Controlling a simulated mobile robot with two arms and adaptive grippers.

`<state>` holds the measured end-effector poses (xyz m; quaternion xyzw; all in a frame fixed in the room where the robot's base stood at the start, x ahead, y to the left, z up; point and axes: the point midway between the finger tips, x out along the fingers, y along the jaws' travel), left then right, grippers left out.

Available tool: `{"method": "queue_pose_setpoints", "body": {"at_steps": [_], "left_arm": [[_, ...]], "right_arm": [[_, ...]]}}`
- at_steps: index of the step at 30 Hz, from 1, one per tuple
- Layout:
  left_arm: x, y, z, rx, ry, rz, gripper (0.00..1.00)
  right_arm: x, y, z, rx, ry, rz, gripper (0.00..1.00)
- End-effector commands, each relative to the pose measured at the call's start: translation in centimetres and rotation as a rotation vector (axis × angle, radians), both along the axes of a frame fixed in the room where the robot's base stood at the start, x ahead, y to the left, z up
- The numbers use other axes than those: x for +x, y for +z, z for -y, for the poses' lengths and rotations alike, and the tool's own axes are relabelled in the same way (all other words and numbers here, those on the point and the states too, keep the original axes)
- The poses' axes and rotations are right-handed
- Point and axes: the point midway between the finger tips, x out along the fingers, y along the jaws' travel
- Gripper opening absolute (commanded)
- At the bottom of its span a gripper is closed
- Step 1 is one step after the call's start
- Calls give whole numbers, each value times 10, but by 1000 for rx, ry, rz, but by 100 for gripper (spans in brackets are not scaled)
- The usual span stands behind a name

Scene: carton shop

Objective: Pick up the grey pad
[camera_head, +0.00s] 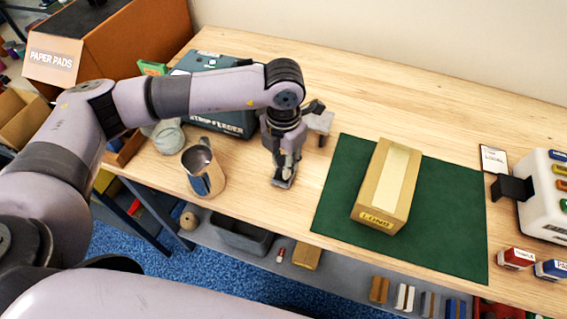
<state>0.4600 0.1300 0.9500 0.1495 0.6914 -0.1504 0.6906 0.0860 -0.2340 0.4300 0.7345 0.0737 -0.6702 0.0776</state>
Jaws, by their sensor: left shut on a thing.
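My left gripper (284,171) points down over the wooden table, left of the green mat (450,217). It is shut on a small grey piece at its fingertips, which looks like the grey pad (283,184). The fingers hide most of the pad, and I cannot tell whether it touches the tabletop. My right gripper is not in view.
A long carton (372,206) lies on the mat. A metal pitcher (203,170) stands left of the gripper, near the table's front edge. The strip feeder (230,121) is behind it. A white device (545,205) and small red and blue blocks stand at right.

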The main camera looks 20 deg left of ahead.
Motion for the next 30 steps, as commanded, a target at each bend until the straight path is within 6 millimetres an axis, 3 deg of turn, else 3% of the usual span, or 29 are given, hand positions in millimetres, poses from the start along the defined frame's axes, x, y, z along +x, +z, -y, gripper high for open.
{"method": "queue_pose_setpoints", "body": {"at_steps": [8,21,30], "left_arm": [[2,37,0,-2,0,7,0],[1,158,0,-1,1,6,0],[0,194,0,0,0,2,0]], "right_arm": [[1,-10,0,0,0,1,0],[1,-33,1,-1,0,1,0],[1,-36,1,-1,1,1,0]]}}
